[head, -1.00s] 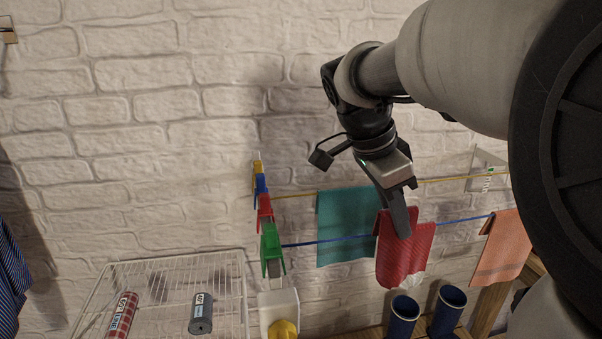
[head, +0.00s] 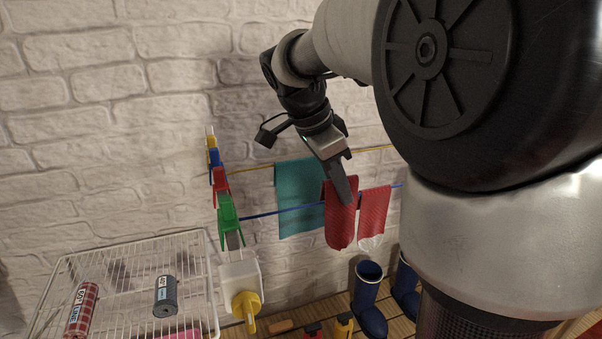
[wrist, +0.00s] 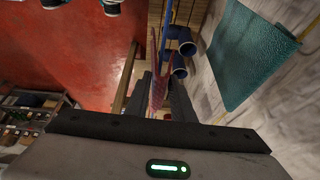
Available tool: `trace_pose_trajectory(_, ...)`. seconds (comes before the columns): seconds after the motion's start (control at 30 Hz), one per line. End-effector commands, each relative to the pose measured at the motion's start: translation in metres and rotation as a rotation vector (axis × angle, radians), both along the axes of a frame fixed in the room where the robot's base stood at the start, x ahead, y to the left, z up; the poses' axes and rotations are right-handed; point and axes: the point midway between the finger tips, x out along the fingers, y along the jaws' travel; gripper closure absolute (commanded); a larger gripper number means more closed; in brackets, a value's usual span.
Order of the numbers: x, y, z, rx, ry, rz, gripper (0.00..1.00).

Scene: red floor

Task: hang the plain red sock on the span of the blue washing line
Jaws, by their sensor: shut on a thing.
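My gripper (head: 348,203) is shut on a red sock (head: 338,232), which hangs down from the fingers in the head view. In the wrist view the sock (wrist: 157,92) shows edge-on between the fingers of my gripper (wrist: 159,98). The blue washing line (head: 285,210) runs from the green peg toward the right and passes the held sock; I cannot tell whether the sock lies over it or in front of it. A second red sock with a whitish toe (head: 374,210) hangs just right of the held one. The blue line also shows in the wrist view (wrist: 165,42).
A teal cloth (head: 297,190) hangs left of the sock, near the yellow line (head: 257,167). Blue boots (head: 367,290) stand below on a slatted wooden surface. A wire rack (head: 130,265) holding rolls is at the left. Brick wall lies behind; my arm hides the right side.

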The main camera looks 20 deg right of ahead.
Motion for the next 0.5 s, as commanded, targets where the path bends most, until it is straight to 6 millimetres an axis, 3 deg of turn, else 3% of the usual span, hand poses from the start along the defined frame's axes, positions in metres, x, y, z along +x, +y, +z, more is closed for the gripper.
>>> trace_pose_trajectory(0.2, 0.0, 0.0, -0.022, 0.0, 0.0, 0.0, 1.0)
trace_pose_trajectory(0.5, 0.0, 0.0, -0.036, 0.0, 0.0, 0.001, 1.0)
